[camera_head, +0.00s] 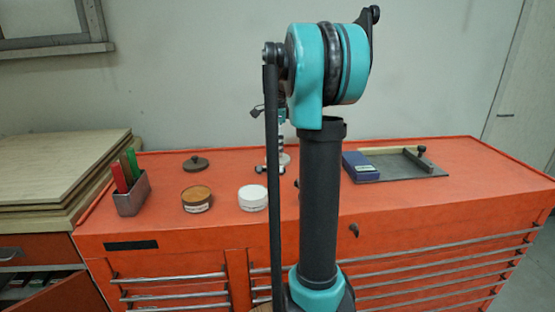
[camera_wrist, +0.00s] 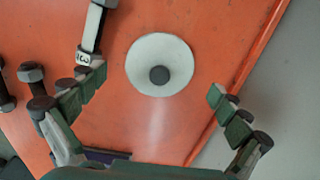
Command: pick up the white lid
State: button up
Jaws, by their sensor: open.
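The white lid (camera_wrist: 160,50) is a round flat disc with a dark knob in its middle. In the wrist view it lies on the orange cabinet top, near the edge by the wall. My gripper (camera_wrist: 157,86) is open, its fingers spread wide to either side below the lid in the picture, with nothing between the pads. In the head view my gripper (camera_head: 270,169) is small and partly behind my arm. A pale disc edge (camera_head: 285,158) shows there, mostly hidden, and seems to be the lid. The height gap between fingers and lid is unclear.
On the orange cabinet (camera_head: 420,208) stand a brown lid (camera_head: 195,164), a brown jar (camera_head: 197,200), a white jar (camera_head: 253,198), a pen holder (camera_head: 132,194), a blue box (camera_head: 360,167) and a grey tray (camera_head: 405,165).

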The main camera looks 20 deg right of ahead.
jog(key=shift+a+f, duration=0.1)
jog(key=shift+f, duration=1.35)
jog(key=shift+c, duration=0.2)
jog(key=c, duration=1.1)
jog(key=shift+o, duration=0.2)
jog(key=shift+r, duration=0.15)
